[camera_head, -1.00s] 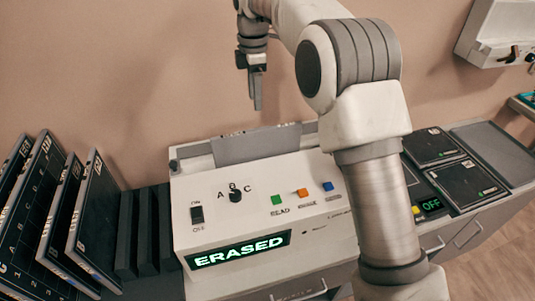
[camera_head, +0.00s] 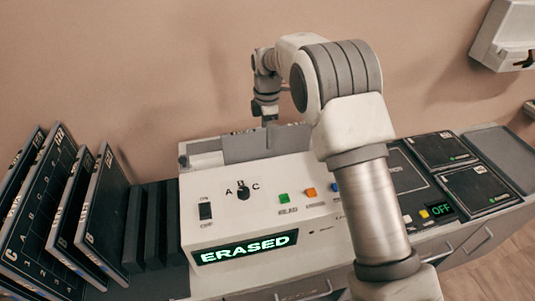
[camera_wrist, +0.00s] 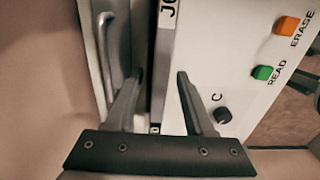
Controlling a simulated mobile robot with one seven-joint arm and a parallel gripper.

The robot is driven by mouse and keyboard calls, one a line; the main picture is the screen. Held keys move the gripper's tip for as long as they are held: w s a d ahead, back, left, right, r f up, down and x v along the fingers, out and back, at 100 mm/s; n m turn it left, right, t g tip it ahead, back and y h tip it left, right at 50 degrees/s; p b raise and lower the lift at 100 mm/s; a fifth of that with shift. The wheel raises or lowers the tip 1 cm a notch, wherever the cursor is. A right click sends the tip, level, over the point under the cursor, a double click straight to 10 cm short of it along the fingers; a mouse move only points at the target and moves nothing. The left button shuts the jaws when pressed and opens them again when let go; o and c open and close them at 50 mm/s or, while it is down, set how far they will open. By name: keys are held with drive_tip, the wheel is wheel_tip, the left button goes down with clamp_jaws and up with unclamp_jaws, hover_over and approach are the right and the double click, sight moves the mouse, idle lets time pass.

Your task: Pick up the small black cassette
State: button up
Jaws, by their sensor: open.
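I see no contact with the fingers. In the head view my gripper (camera_head: 268,119) points down just above the grey upright panel (camera_head: 252,147) behind the console, and its fingertips are mostly hidden.
The white console (camera_head: 310,236) shows "ERASED", with a knob and coloured buttons. Large dark lettered plates (camera_head: 100,210) lean in a rack at left. Two flat black squares (camera_head: 440,148) (camera_head: 476,187) lie at right, by an "OFF" display. A wall stands close behind.

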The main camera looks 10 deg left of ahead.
sight(267, 154)
wheel_tip(267, 154, down, 3)
drive_tip(key=shift+f, duration=0.1)
drive_tip(key=shift+c, duration=0.3)
clamp_jaws()
drive_tip(key=shift+w, duration=0.15)
idle(1.0)
